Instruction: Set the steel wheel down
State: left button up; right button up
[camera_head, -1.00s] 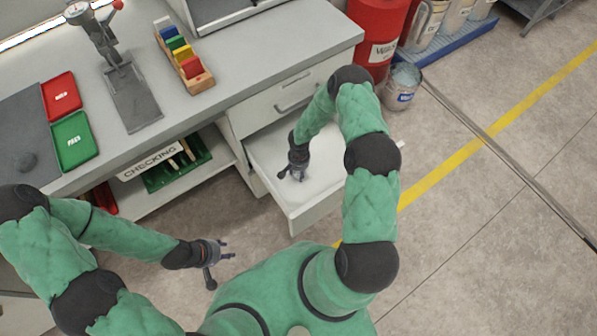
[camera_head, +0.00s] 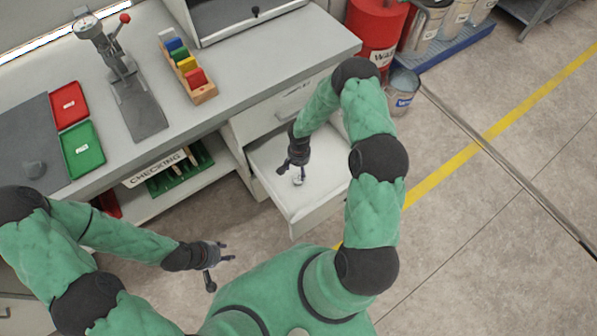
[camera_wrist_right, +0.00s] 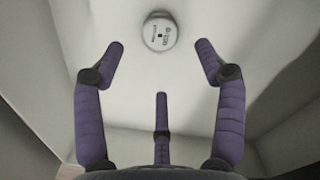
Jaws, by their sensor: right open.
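The steel wheel (camera_wrist_right: 161,31) is a small round pale disc with dark markings on its face. It lies on the white floor of the open drawer (camera_head: 318,217). In the head view the wheel (camera_head: 298,181) shows as a small silvery spot by the fingertips. My right gripper (camera_head: 290,171) is over the drawer, its fingers spread. In the wrist view the right gripper (camera_wrist_right: 160,65) is open and empty, with the wheel beyond its fingertips, apart from them. My left gripper (camera_head: 225,261) is open and empty over the floor, left of the drawer.
The drawer walls surround my right gripper, with the bench top (camera_head: 240,85) behind. A press-like tool (camera_head: 125,80), a red tray (camera_head: 69,105) and a green tray (camera_head: 82,148) stand on the bench. A red bin (camera_head: 375,35) and a bucket (camera_head: 402,92) stand beyond the drawer.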

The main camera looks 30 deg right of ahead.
jog(key=shift+r+p, duration=0.55)
jog(key=shift+r, duration=1.75)
